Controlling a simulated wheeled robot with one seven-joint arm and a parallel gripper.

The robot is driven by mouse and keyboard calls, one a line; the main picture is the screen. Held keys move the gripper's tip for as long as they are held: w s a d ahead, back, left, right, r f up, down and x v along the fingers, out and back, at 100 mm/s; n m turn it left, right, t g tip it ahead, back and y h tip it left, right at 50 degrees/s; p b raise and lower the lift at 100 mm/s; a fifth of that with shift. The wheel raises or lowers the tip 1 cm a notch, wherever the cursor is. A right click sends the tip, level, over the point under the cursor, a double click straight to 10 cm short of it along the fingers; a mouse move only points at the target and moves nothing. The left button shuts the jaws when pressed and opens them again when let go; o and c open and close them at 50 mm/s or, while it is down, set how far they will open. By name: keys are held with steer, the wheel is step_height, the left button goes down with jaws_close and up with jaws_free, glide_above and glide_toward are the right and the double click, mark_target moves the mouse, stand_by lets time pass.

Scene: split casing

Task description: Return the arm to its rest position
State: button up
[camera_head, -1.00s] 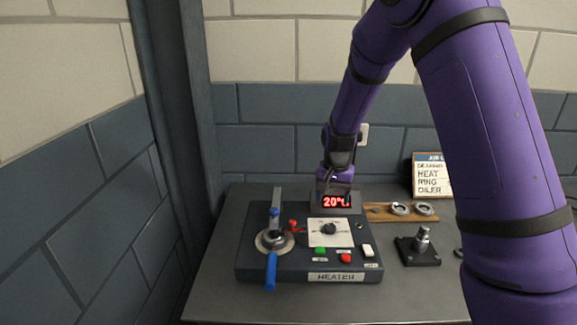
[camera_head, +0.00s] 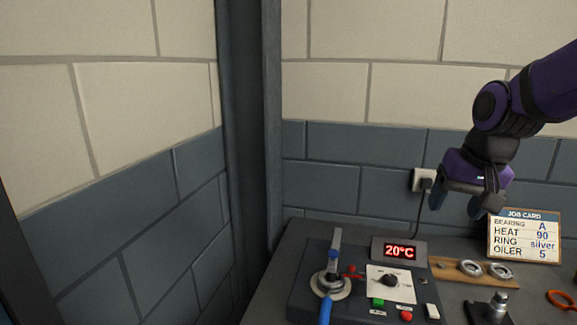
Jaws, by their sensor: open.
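My purple arm (camera_head: 550,88) reaches in from the right edge. My gripper (camera_head: 455,206) hangs in the air above the back of the bench, fingers pointing down and apart, with nothing between them. It is left of the job card and above the wooden board with rings. The wall outlet is just behind it on the left.
The heater panel (camera_head: 310,290) has a blue-handled lever (camera_head: 325,308), a dial (camera_head: 389,280), buttons and a display (camera_head: 400,251) reading 20°C. A wooden board (camera_head: 449,273) holds metal rings. A job card (camera_head: 524,237), a black-based post (camera_head: 497,306) and an orange-handled item (camera_head: 562,299) are at right.

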steer(key=s+r+n+t+h, duration=0.1)
steer(key=s+r, duration=0.3)
steer(key=s, duration=1.2)
steer(key=shift+d+r+n+t, duration=0.15)
steer(key=shift+d+n+t, duration=0.15)
steer(key=shift+n+t, duration=0.4)
steer(key=shift+c, duration=0.3)
